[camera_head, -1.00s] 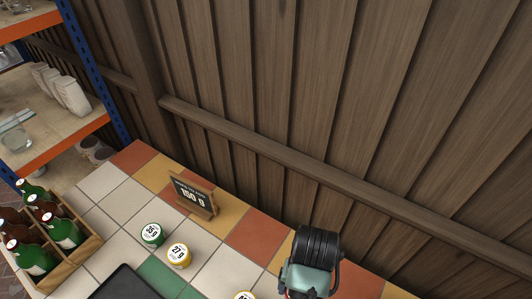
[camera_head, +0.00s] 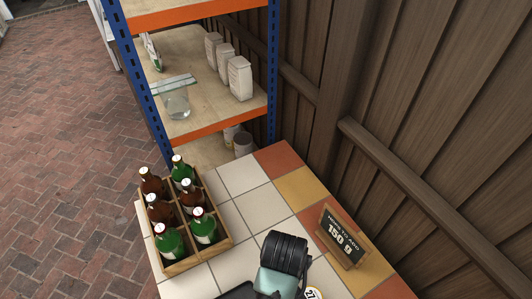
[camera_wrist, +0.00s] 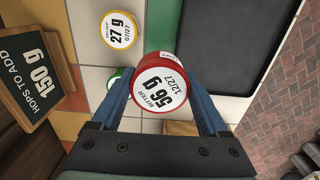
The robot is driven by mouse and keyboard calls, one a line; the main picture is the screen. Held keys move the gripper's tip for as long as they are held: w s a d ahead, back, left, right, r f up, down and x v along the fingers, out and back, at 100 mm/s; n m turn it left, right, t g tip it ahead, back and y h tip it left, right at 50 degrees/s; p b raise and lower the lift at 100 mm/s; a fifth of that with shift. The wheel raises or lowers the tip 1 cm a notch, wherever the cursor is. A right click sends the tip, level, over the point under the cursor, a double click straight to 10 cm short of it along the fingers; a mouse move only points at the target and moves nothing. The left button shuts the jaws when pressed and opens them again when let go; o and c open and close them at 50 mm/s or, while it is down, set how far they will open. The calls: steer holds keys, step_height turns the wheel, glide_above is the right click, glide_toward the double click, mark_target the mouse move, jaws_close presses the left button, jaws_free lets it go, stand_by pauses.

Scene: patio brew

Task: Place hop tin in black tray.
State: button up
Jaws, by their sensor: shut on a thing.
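My gripper (camera_wrist: 164,88) is shut on a red hop tin (camera_wrist: 163,66), whose white label reads 56 g, in the wrist view. The tin sits between the two blue fingers. The black tray (camera_wrist: 229,50) lies to the right of the held tin in that view; only its corner shows at the bottom edge of the head view (camera_head: 238,291). A yellow tin (camera_wrist: 119,29) marked 27 g stands to the upper left of the held tin. A green tin (camera_wrist: 113,78) is partly hidden behind the left finger. In the head view the held tin is hidden behind my arm.
A sign (camera_head: 342,237) reading 150 g stands on the tiled table near the wooden wall. A wooden crate (camera_head: 226,240) of green and brown bottles stands at the table's left edge. A shelf (camera_head: 200,128) rises behind it. Pale tiles (camera_head: 262,207) between crate and sign are clear.

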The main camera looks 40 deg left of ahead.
steer(key=s+a+n, duration=0.6)
steer(key=s+n, duration=0.1)
steer(key=n, duration=0.3)
step_height(320, 180, down, 6)
steer(key=shift+a+r, duration=0.15)
steer(key=shift+r, duration=0.1)
steer(key=shift+f, duration=2.45)
steer(key=shift+f, duration=0.2)
steer(key=o, duration=1.3)
step_height(320, 180, up, 12)
steer(key=shift+r+p, duration=0.25)
steer(key=shift+p, duration=0.35)
